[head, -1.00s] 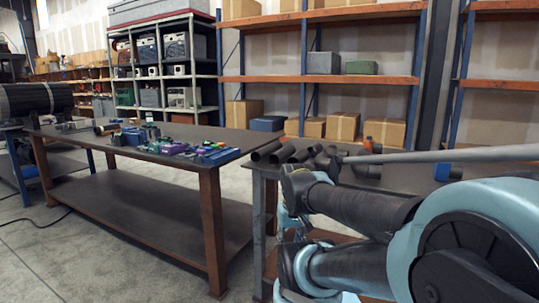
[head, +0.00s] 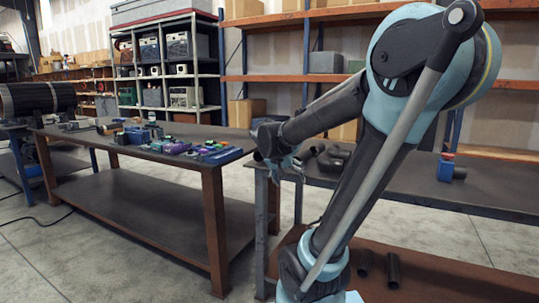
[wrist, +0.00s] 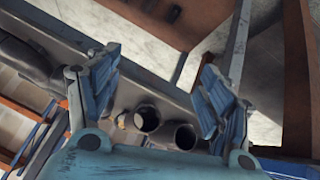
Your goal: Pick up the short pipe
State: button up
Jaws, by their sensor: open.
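Dark, open-ended pipes lie at the left end of the near-right table. One pipe (head: 314,150) shows just right of my gripper (head: 287,167) in the head view, and my arm hides others. In the wrist view, two round pipe ends, a left one (wrist: 147,118) and a right one (wrist: 183,136), face the camera. They appear in the space between my two spread blue fingers (wrist: 160,62). My gripper is open and empty, at the table's left end. I cannot tell which pipe is the short one, or the exact gap to it.
A blue fitting (head: 445,170) with a dark pipe stub stands further right on the table. A second table (head: 130,160) with coloured parts is at left, with a floor gap between. Storage shelves line the back.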

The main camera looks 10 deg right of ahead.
jog(key=w+a+r+m+t+h, duration=0.1)
jog(key=w+a+r+t, duration=0.2)
jog(key=w, duration=0.4)
jog(key=w+a+r+m+t+h, duration=0.1)
jog(key=w+a+r, duration=0.2)
jog(key=w+a, duration=0.35)
jog(key=w+a+r+m+t, duration=0.1)
jog(key=w+a+r, duration=0.2)
jog(key=w, duration=0.5)
jog(key=x, duration=1.1)
jog(key=r+x, duration=0.1)
jog(key=x, duration=0.5)
jog(key=shift+w+d+f, duration=0.1)
jog(key=shift+w+d, duration=0.3)
jog(key=shift+w, duration=0.1)
jog(key=shift+c, duration=0.6)
grip_shut()
